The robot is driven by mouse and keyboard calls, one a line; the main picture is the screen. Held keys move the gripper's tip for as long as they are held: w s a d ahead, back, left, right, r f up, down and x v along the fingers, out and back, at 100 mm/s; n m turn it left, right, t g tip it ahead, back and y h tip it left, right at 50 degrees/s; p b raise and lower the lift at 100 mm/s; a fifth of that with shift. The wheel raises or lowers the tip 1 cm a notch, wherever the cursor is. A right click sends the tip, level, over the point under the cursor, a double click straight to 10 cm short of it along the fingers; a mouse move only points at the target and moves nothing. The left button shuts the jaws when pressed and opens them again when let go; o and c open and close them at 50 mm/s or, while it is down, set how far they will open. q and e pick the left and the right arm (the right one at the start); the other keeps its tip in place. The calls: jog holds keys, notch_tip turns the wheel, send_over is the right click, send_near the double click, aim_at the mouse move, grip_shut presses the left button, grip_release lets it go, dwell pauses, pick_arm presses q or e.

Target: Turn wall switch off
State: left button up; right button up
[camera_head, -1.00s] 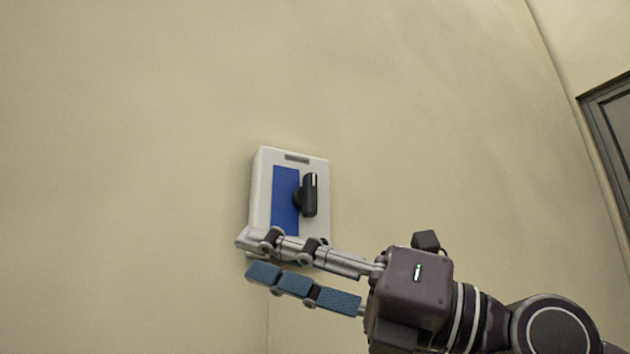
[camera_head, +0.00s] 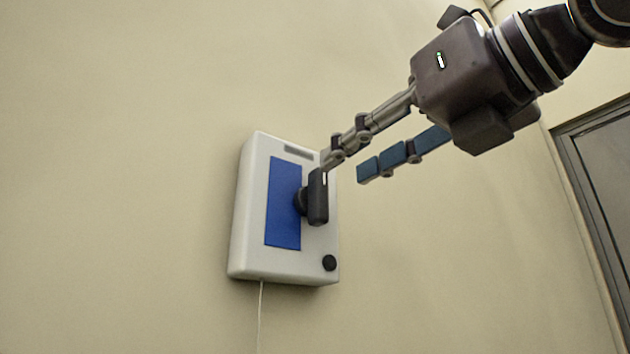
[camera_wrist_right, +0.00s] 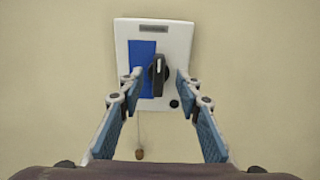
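The wall switch is a white box (camera_head: 250,240) with a blue panel (camera_head: 284,215) and a black rotary handle (camera_head: 318,197) that stands upright, its white mark at the top. In the right wrist view the handle (camera_wrist_right: 157,76) sits between the fingertips of my right gripper (camera_wrist_right: 157,82), with a gap on each side. In the head view my right gripper (camera_head: 345,168) is open, its fingers coming from the upper right close to the handle's top. Contact with the handle cannot be told. My left gripper is not in view.
A small black round knob (camera_head: 329,263) is at the box's lower right. A thin cord (camera_head: 260,315) hangs below the box, with a brown end piece (camera_wrist_right: 139,154) in the wrist view. A grey-framed door or window (camera_head: 600,160) is at the right. The wall around is bare.

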aim_at(324, 180)
jog(key=shift+w+a+r+p, duration=0.35)
jog(key=shift+w+p, duration=0.15)
jog(key=shift+p, duration=0.15)
jog(key=shift+x, duration=0.9)
jog(key=x, duration=0.1)
jog(key=p+x, duration=0.1)
jog(key=x, duration=0.1)
jog(key=shift+f, duration=0.35)
jog(key=shift+s, duration=0.15)
jog(key=shift+s+d, duration=0.1)
jog(key=shift+c, duration=1.5)
jog(key=c, duration=0.5)
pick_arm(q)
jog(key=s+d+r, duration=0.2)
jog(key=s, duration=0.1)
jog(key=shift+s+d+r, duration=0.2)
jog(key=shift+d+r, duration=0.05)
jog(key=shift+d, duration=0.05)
pick_arm(e)
grip_shut()
